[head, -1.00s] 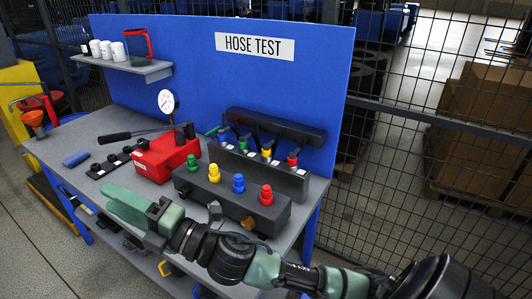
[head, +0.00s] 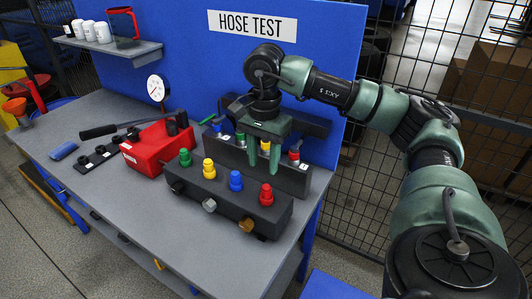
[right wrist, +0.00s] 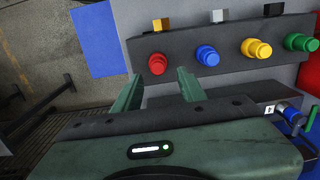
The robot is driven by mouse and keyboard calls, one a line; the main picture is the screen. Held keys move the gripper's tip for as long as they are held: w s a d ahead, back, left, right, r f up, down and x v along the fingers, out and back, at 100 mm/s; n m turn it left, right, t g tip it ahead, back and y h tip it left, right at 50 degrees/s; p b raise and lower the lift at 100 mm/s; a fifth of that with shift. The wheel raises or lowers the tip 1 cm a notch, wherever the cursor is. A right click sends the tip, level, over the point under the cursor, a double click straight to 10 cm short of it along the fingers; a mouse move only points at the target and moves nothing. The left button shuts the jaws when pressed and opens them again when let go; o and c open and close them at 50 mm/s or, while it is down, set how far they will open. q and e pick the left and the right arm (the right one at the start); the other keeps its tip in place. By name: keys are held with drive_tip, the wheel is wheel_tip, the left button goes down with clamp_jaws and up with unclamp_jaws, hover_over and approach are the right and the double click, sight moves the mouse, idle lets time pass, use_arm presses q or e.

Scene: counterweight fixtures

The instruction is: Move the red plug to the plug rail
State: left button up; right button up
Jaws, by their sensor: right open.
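The red plug (head: 266,195) stands upright at the right end of the dark front block (head: 230,205), in a row with green, yellow and blue plugs. My right gripper (head: 264,166) is open and empty, pointing down behind the red plug, above the rear block. In the right wrist view the red plug (right wrist: 157,64) shows just beyond and between the open fingertips (right wrist: 158,82), apart from them. A black strip with several knobs (head: 100,159) lies at the left of the bench; I cannot tell if it is the plug rail. My left gripper is out of view.
The rear block (head: 290,177) carries coloured hose ends, partly hidden by my gripper. A red pump box (head: 151,150) with a handle and a gauge (head: 156,88) stand to the left. A blue panel (head: 190,60) closes the back. The bench front (head: 180,230) is clear.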

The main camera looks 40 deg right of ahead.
sight(266, 186)
drive_tip(key=shift+s+d, duration=0.1)
drive_tip(key=shift+d, duration=0.4)
drive_tip(key=shift+f, duration=0.1)
wheel_tip(266, 186, down, 10)
drive_tip(key=b, duration=0.7)
drive_tip(key=shift+r+b, duration=0.2)
drive_tip(key=shift+b, duration=0.1)
clamp_jaws()
idle(0.7)
